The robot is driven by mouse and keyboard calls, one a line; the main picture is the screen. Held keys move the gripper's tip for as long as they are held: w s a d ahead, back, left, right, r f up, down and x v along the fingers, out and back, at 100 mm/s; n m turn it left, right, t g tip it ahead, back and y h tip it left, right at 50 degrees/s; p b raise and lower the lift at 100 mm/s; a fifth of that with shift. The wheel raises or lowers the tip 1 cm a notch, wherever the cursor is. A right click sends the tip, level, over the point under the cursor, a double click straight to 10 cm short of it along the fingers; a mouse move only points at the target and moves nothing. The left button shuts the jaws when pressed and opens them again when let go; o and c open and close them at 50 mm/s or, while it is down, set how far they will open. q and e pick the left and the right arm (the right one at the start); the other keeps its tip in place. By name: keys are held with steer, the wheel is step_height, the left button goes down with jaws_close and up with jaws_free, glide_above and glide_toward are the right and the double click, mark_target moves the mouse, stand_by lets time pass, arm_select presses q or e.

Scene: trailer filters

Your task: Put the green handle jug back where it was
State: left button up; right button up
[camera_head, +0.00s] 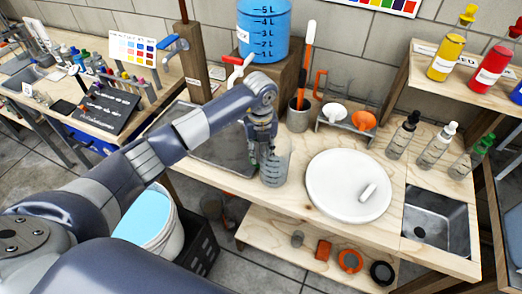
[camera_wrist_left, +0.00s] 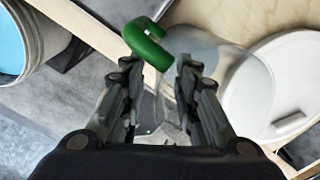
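The clear jug (camera_head: 276,165) stands upright on the wooden bench, between the grey sink tray and the round white disc. Its green handle (camera_wrist_left: 147,45) shows as a hook at the fingertips in the left wrist view, and the see-through jug body (camera_wrist_left: 225,70) is behind it to the right. My left gripper (camera_head: 262,150) is at the jug's left side, pointing down. In the left wrist view the left gripper (camera_wrist_left: 158,78) has its fingers apart, with the handle's lower end near the gap; contact is unclear. My right gripper is not in view.
The white disc (camera_head: 330,192) is close right of the jug. Behind stand a metal cup (camera_head: 298,120) and a blue container (camera_head: 262,35). Small bottles (camera_head: 436,147) and a basin (camera_head: 434,213) are at right. A white bucket (camera_head: 150,228) stands on the floor.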

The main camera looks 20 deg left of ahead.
arm_select(q)
steer(key=shift+r, duration=0.35)
steer(key=r+b, duration=0.2)
steer(key=r, duration=0.3)
steer(key=r+b, duration=0.1)
steer(key=r, duration=0.4)
steer(key=shift+s+r+b, duration=0.2)
steer(key=shift+r+b, duration=0.15)
steer(key=shift+r, duration=0.45)
